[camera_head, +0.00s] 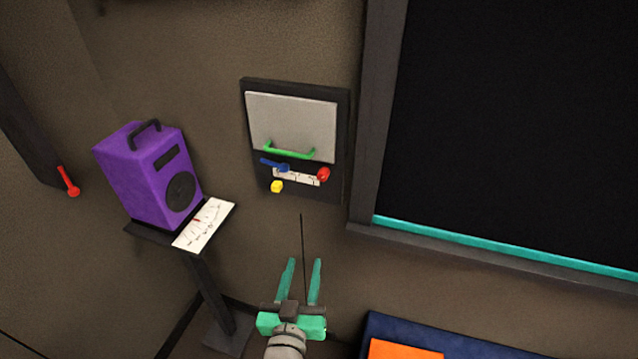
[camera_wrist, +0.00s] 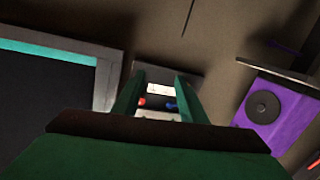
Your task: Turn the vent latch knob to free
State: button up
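A dark wall panel (camera_head: 247,130) hangs at the centre of the head view, with a light grey cover (camera_head: 292,120) and a green bar handle (camera_head: 289,151). Below the handle are a blue lever-like knob (camera_head: 273,163), a red knob (camera_head: 323,173), a yellow knob (camera_head: 277,186) and a white marked label strip (camera_head: 298,178). I cannot tell which is the vent latch knob. My gripper (camera_head: 304,262) is open and empty, below and apart from the panel. In the wrist view, the red knob (camera_wrist: 142,101) and blue knob (camera_wrist: 171,106) show between its fingers.
A purple speaker (camera_head: 150,180) and a white paper (camera_head: 204,224) sit on a dark stand at left. A red lever (camera_head: 69,182) is at far left. A dark framed window (camera_head: 520,130) with a teal strip is right. A blue-and-orange object (camera_head: 410,345) lies lower right.

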aim_at(322, 177)
jog(key=w+r+m+h, duration=0.2)
jog(key=w+r, duration=0.1)
jog(key=r, duration=0.4)
jog(key=w+r+m+h, duration=0.2)
jog(key=w+r, duration=0.1)
jog(key=r, duration=0.3)
jog(key=x, duration=1)
jog(key=shift+w+d, duration=0.15)
jog(key=shift+w, duration=0.1)
jog(key=shift+c, duration=0.5)
grip_shut()
